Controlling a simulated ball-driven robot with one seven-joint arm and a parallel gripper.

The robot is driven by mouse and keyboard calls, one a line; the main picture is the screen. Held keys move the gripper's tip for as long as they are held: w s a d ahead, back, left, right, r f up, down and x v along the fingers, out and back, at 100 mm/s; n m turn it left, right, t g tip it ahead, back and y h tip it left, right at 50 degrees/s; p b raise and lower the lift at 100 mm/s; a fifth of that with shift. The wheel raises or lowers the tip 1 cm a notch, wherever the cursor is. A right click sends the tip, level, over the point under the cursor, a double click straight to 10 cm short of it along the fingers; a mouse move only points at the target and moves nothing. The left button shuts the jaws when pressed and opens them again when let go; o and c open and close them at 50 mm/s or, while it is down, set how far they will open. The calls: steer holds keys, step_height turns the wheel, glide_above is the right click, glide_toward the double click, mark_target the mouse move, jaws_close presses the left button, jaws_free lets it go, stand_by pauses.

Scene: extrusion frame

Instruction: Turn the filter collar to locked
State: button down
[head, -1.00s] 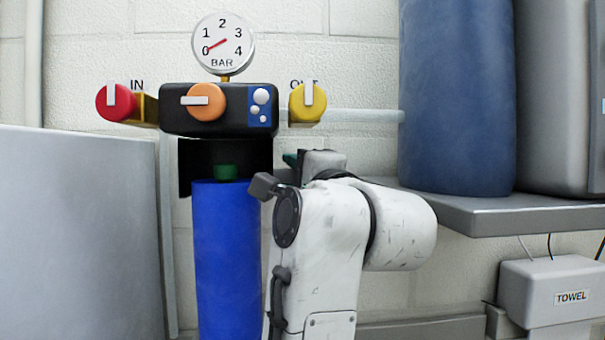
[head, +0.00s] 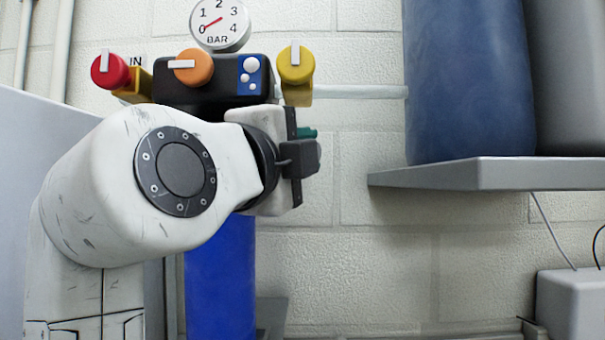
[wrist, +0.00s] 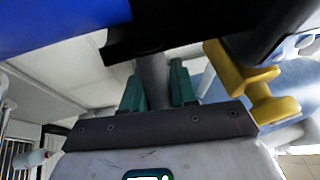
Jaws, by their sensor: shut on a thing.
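The blue filter bowl (head: 220,285) hangs under the black filter head (head: 213,82). My arm covers its upper part and the collar region in the head view. My gripper (head: 306,135) is at the right of the filter, just below the head. In the wrist view, the teal fingers of my gripper (wrist: 157,88) are shut on a grey bar (wrist: 152,72) that runs up to a black part (wrist: 175,28). The blue bowl (wrist: 55,22) shows at the upper left there. The bar's join to the collar and any lock mark are hidden.
A red knob (head: 109,70), an orange knob (head: 193,67) and a yellow knob (head: 295,65) sit close above my arm. A gauge (head: 219,20) reads near 0. A grey shelf (head: 480,173) with a blue tank (head: 463,90) stands at the right.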

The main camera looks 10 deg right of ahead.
steer(key=s+a+m+g+h, duration=0.4)
steer(key=m+g+h, duration=0.3)
steer(key=g, duration=0.3)
steer(key=shift+s+a, duration=0.3)
steer(key=shift+s, duration=0.1)
steer(key=shift+f, duration=0.1)
steer(key=c, duration=1)
jaws_free()
steer(key=shift+o, duration=0.2)
